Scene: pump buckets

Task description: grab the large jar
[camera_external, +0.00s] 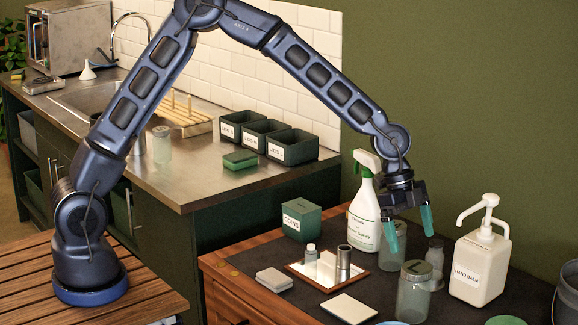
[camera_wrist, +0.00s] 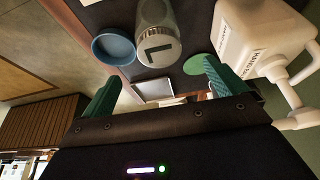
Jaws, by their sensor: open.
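A large clear jar (camera_external: 412,300) with a grey lid stands upright near the front of the dark mat. In the wrist view this jar (camera_wrist: 155,14) shows its lid with a black "L", beyond and between the fingers. My gripper (camera_external: 408,229) points down with its two green fingers apart and empty. It hangs above and behind the large jar, apart from it. The fingers also show in the wrist view (camera_wrist: 160,88). Another clear jar (camera_external: 392,259) stands behind the left finger and is partly hidden. A smaller jar (camera_external: 435,256) stands below the right finger.
A white hand balm pump bottle (camera_external: 480,268) stands close on the right, a spray bottle (camera_external: 364,222) behind left. A mirror tray (camera_external: 315,272) holds small containers. A blue round dish (camera_wrist: 113,48) and green disc (camera_wrist: 196,66) lie near the large jar. A bucket (camera_external: 568,295) is far right.

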